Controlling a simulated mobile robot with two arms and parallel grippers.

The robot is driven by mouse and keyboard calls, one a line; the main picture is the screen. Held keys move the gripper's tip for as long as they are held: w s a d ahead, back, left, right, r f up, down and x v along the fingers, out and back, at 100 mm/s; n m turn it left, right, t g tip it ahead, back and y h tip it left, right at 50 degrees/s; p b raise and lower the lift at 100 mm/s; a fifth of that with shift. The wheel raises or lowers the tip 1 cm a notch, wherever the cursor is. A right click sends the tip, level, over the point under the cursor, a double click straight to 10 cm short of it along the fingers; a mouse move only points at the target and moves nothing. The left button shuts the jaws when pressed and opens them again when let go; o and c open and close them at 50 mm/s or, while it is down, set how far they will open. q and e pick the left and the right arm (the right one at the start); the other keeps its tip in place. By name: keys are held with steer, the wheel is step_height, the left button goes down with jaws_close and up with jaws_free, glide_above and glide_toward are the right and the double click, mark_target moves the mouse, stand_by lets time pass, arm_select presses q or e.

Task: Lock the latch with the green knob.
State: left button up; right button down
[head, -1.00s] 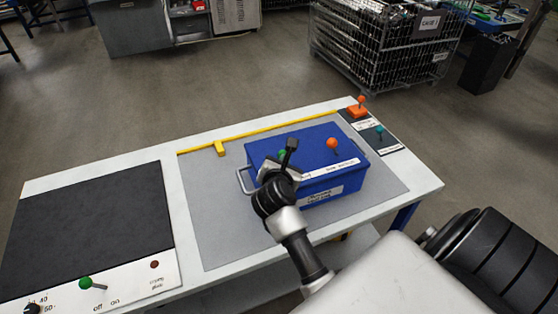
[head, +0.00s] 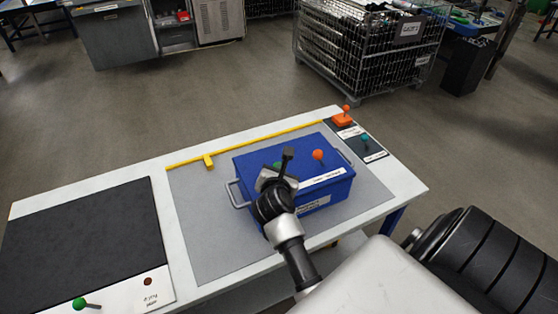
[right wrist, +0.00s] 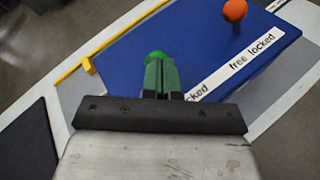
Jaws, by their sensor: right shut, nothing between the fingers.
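The blue box (head: 330,167) stands on the grey mat of the table. Its lid carries an orange-knobbed latch (head: 318,155) and a green knob (head: 277,164). My right gripper (head: 287,156) is over the lid, shut and empty, and mostly hides the green knob in the head view. In the right wrist view the green knob (right wrist: 156,56) shows just past the shut fingertips (right wrist: 161,64); I cannot tell whether they touch. A white label strip (right wrist: 225,70) reads "free locked" by the orange knob (right wrist: 235,10); its part near the green knob is partly hidden. My left gripper is not in view.
Another green-knobbed lever (head: 79,303) is on the panel at the table's left front. A yellow rail (head: 255,139) with a yellow block runs along the back. An orange-knobbed device (head: 344,118) and a teal knob (head: 365,140) are at the right end. The box has a metal side handle (head: 233,195).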

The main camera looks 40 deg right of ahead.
steer(key=shift+r, duration=0.4)
steer(key=shift+r, duration=0.3)
steer(key=s+d+r, duration=0.4)
steer(key=s+r, duration=0.6)
steer(key=s, duration=0.1)
steer(key=shift+d+r+b, duration=0.15)
steer(key=shift+d+b, duration=0.05)
steer(key=shift+b, duration=0.25)
steer(key=shift+w, duration=0.1)
